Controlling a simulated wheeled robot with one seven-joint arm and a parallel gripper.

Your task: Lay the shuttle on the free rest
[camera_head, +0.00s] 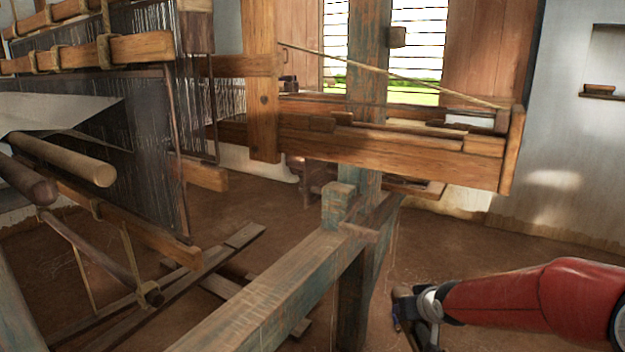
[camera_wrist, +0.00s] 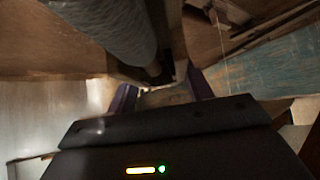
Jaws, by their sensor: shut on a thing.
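My gripper (camera_head: 404,306) is at the lower right of the head view, low over the brown floor and right of the blue-green timber frame. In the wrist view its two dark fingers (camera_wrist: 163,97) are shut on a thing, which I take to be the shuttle. A grey, ribbed, rounded body (camera_wrist: 108,28) with a brown side fills the top of that view and narrows towards the fingers. Its far end and the exact grip are hard to make out. I cannot tell for certain which part is the free rest.
The blue-green beam (camera_head: 270,290) and its post stand left of my gripper. The loom's wooden beam (camera_head: 390,155) crosses higher up. A small wall ledge (camera_head: 603,95) at far right bears a brown block. Treadle planks lie low at left. Open floor (camera_head: 490,265) surrounds my forearm.

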